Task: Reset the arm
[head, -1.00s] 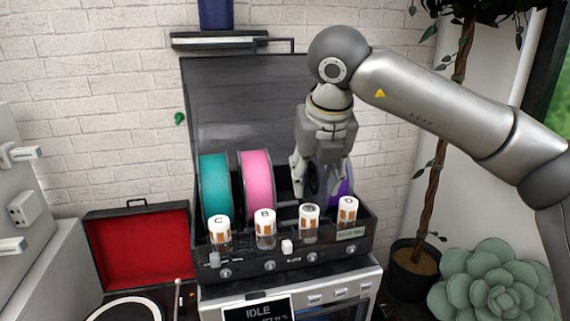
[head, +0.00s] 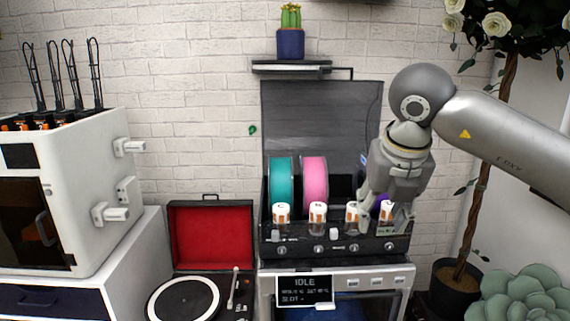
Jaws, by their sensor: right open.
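My right arm comes in from the right, and its gripper (head: 385,220) points down at the right end of the black filament box (head: 330,252). Its fingers are apart with nothing held between them. It overlaps the right-hand white-capped jars and hides most of the purple spool (head: 382,200). Whether it touches the jars or the box cannot be told. A teal spool (head: 281,186) and a pink spool (head: 315,185) stand upright in the box to the left. My left gripper is not in view.
The box's dark lid (head: 320,125) stands open behind. A red-lined turntable (head: 211,235) and a white machine (head: 90,190) are left. A potted tree (head: 455,285) and a succulent (head: 525,295) are right.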

